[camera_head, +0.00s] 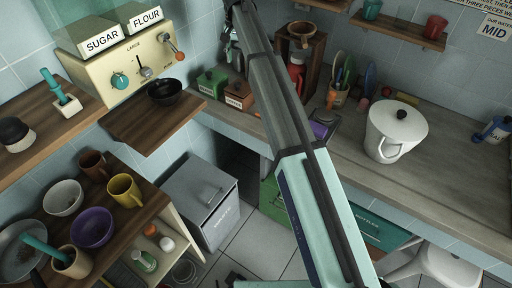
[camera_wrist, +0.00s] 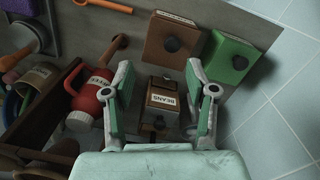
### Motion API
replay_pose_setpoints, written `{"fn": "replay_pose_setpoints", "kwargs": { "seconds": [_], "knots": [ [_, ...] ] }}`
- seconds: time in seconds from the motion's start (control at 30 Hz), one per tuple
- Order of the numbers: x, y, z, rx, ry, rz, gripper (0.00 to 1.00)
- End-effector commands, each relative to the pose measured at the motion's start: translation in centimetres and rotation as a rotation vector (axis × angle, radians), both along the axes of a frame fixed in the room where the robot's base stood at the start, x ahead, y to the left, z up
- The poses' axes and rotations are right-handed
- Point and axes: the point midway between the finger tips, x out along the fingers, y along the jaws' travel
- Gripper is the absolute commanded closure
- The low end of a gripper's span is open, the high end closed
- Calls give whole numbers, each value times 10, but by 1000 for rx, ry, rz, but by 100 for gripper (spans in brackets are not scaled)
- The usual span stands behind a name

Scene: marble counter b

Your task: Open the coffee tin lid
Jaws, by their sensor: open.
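Two square tins with dark round lid knobs stand side by side, a brown one (camera_head: 238,95) and a green one (camera_head: 210,82). In the wrist view the brown tin (camera_wrist: 172,42) and the green tin (camera_wrist: 231,58) are beyond my fingertips, lids on. I cannot read a coffee label on either, so I cannot tell which is the coffee tin. My gripper (camera_wrist: 160,92) is open and empty. Between its fingers in the picture is a brown box marked BEANS (camera_wrist: 163,100); I cannot tell its depth. In the head view my gripper is small and partly hidden by my arm.
A red jug-like container (camera_wrist: 88,92) with a pale label is left of my fingers. A wooden shelf unit (camera_wrist: 35,120) stands at the lower left. Tiled wall (camera_wrist: 285,95) fills the right. A white lidded pot (camera_head: 395,135) stands on the counter to the right.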

Motion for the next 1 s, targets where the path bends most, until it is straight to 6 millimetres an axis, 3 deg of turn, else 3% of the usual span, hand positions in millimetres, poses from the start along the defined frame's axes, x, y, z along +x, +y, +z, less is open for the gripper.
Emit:
{"fn": "replay_pose_setpoints", "kwargs": {
  "seconds": [1.0],
  "knots": [
    [-115, -58, -136, -15, 165, 207, 43]
  ]
}}
